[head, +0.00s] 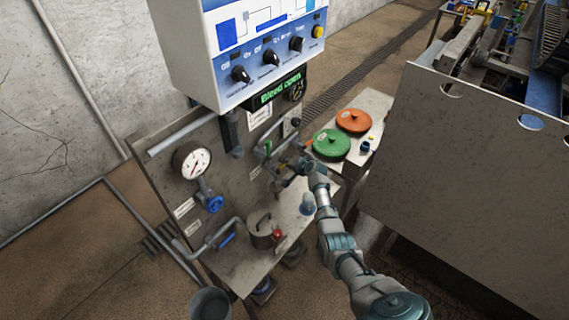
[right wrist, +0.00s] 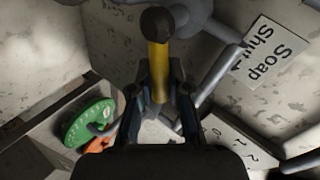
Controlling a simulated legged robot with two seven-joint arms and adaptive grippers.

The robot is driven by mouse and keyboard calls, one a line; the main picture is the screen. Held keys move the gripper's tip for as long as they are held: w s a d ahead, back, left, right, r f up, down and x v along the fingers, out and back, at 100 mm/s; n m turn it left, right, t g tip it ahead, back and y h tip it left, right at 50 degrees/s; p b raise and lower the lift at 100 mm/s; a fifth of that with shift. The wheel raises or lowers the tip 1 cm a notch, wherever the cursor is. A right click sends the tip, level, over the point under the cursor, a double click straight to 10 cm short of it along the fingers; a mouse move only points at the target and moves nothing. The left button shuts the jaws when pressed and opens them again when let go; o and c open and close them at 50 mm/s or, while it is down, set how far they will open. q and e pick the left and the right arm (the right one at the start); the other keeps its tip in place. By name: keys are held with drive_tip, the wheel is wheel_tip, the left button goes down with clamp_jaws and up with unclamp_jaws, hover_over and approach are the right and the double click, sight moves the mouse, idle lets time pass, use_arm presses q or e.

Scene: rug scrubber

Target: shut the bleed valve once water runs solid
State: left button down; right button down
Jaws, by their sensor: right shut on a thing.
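My right gripper (head: 287,168) reaches the pipework on the upright grey panel (head: 160,185) in the head view. In the right wrist view, my right gripper (right wrist: 160,88) is shut on a yellow lever (right wrist: 158,62) with a dark round end, on grey piping. I take this lever to be the bleed valve's handle, but no label on it is readable. A green display (head: 281,88) appears to read "Bleed Open". I cannot make out any running water. My left gripper is not in view.
A pressure gauge (head: 191,161) and a blue handwheel (head: 214,204) sit left on the panel. A metal pot (head: 262,232) stands on the shelf below. A green disc (head: 332,144) and an orange disc (head: 354,121) lie on a side table. A bucket (head: 210,303) is at the bottom.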

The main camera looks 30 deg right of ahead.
drive_tip(key=shift+f+m+g+y+b, duration=0.5)
drive_tip(key=shift+f+m+y+b, duration=0.65)
drive_tip(key=shift+b, duration=0.25)
drive_tip(key=c, duration=1.1)
unclamp_jaws()
drive_tip(key=shift+w+d, duration=0.1)
drive_tip(key=shift+w, duration=0.1)
drive_tip(key=shift+d, duration=0.1)
drive_tip(key=v, duration=1.1)
drive_tip(key=shift+s+d+r, duration=0.15)
drive_tip(key=shift+s+d, duration=0.05)
drive_tip(key=shift+s, duration=0.05)
